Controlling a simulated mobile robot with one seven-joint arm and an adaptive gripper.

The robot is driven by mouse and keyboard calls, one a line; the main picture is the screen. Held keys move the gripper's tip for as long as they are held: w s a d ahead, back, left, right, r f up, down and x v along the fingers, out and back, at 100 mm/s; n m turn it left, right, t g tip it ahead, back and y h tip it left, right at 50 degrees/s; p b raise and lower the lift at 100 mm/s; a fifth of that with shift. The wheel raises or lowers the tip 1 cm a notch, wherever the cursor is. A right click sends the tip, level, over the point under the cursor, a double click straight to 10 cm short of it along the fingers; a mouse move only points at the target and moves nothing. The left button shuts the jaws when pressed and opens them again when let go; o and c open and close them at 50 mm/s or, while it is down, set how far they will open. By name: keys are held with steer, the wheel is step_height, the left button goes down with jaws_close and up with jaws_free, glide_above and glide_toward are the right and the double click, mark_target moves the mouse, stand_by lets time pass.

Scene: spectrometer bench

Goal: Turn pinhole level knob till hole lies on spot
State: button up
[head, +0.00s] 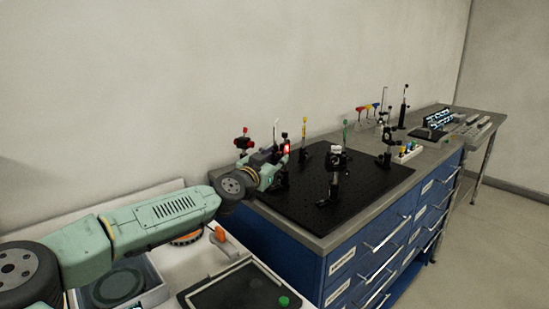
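The black optical breadboard (312,207) lies on the grey bench top and carries several small posts and mounts. A bright red spot (287,149) shows on a mount at its back left, right by the end of my arm. My gripper (276,163) is at that mount, and its fingers are small and dark against the black parts there. I cannot tell whether they are open or touch anything. The pinhole, its hole and its level knob are too small or hidden behind my gripper to make out.
A red-knobbed post (243,139) stands behind my wrist. A black mount with a pale top (336,160) stands at the breadboard's front. More mounts (388,147) stand to the right. A side table with a black tray (235,288) is nearby. The floor (480,255) at right is clear.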

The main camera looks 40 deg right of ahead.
jaws_close()
stand_by(0.6)
